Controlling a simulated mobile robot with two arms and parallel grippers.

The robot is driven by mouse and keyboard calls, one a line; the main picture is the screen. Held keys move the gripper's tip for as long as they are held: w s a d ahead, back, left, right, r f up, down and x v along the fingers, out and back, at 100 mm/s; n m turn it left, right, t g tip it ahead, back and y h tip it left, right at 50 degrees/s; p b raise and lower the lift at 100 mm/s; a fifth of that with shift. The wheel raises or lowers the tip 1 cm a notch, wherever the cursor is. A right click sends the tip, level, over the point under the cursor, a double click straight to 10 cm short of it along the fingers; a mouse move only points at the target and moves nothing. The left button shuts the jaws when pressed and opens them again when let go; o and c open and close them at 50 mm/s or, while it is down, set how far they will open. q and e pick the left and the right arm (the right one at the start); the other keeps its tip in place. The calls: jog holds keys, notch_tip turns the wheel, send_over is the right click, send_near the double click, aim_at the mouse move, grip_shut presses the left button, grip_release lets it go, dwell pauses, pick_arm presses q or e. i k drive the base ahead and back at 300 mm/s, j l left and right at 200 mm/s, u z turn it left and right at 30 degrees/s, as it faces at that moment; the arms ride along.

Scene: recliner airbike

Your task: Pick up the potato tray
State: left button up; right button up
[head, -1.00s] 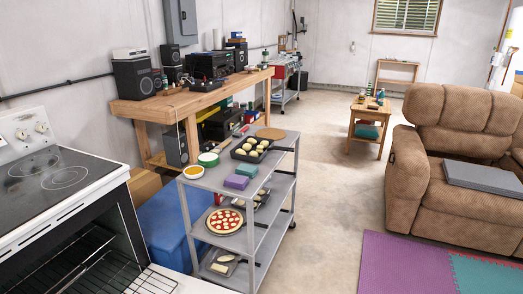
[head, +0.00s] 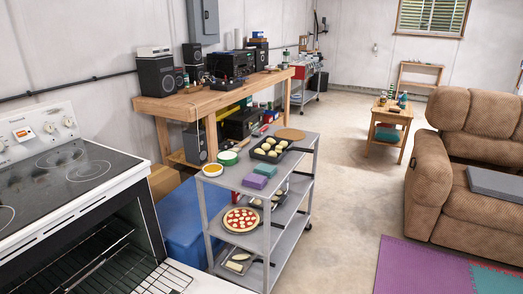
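A dark tray with several round pale potatoes, the potato tray (head: 286,143), sits on the top shelf of a grey metal cart (head: 232,181), toward its far right side. Its dark handle reaches out to the right. A similar dark tray on the middle shelf is partly hidden by the top shelf. Neither of my grippers shows in the head view.
A pizza (head: 241,220) lies below. An open oven (head: 75,200) stands left; floor right of the cart is clear.

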aim_at(272, 149)
jog(key=i+l+u, duration=0.1)
jog(key=u, duration=0.4)
jog(key=i+l+u, duration=0.1)
jog(key=u, duration=0.4)
jog(key=l+u, duration=0.2)
jog(key=u, duration=0.25)
jog(key=i+l+u, duration=0.15)
jog(key=l+u, duration=0.25)
jog(key=l, duration=0.65)
jog(key=l+u, duration=0.35)
jog(key=l, duration=0.65)
jog(key=k+l+u, duration=0.15)
jog(key=l+u, duration=0.25)
jog(key=l, duration=0.6)
